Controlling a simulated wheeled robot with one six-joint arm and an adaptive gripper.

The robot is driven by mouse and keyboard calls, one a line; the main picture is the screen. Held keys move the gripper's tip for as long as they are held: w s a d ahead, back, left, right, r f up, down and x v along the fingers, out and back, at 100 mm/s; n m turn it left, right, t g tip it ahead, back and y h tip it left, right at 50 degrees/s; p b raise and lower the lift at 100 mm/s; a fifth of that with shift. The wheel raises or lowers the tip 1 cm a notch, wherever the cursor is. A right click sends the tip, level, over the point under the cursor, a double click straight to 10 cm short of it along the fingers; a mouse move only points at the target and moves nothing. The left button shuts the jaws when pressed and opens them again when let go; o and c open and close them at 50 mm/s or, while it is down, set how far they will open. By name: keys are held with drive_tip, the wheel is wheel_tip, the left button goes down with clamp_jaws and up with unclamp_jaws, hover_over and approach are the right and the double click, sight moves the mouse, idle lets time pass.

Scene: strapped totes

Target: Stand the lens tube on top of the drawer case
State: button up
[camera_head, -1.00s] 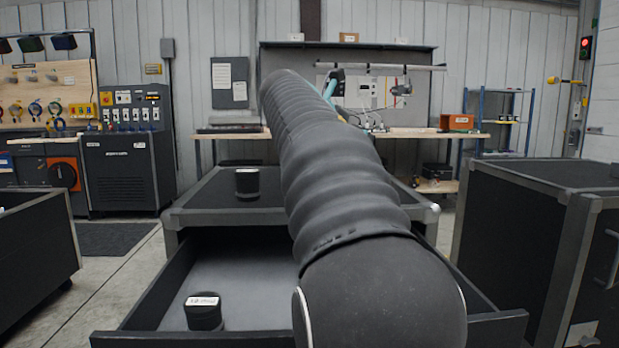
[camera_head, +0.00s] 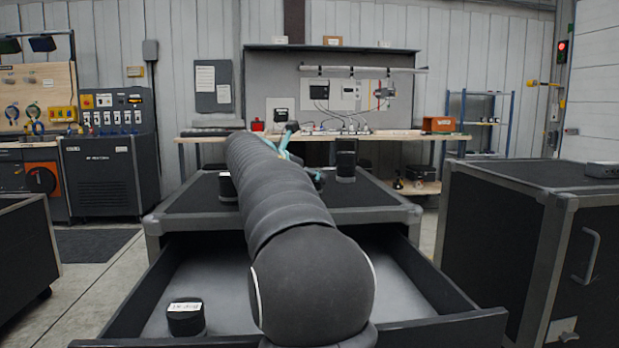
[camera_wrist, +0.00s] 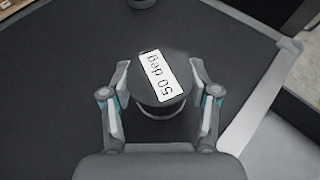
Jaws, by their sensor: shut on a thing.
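The drawer case (camera_head: 390,213) has a dark top with grey edging, and its front drawer (camera_head: 228,275) is pulled open. The lens tube (camera_head: 346,158), a black cylinder, is upright over the case's top, right of my arm. My gripper (camera_head: 326,176) is shut on it from the left. I cannot tell whether the tube's base touches the top.
Another black tube (camera_head: 227,188) stands on the case top, partly hidden by my arm. A labelled black tube (camera_head: 186,317) stands in the drawer's front left. A second dark case (camera_head: 500,235) stands at right. A workbench (camera_head: 420,137) is behind.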

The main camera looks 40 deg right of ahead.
drive_tip(key=shift+f, duration=0.2)
drive_tip(key=o, duration=1.4)
drive_tip(key=shift+f, duration=0.1)
drive_tip(key=shift+r, duration=0.25)
drive_tip(key=shift+a+r, duration=0.15)
drive_tip(key=shift+a, duration=0.1)
drive_tip(key=v, duration=1.1)
drive_tip(key=shift+a, duration=0.2)
drive_tip(key=shift+s, duration=0.1)
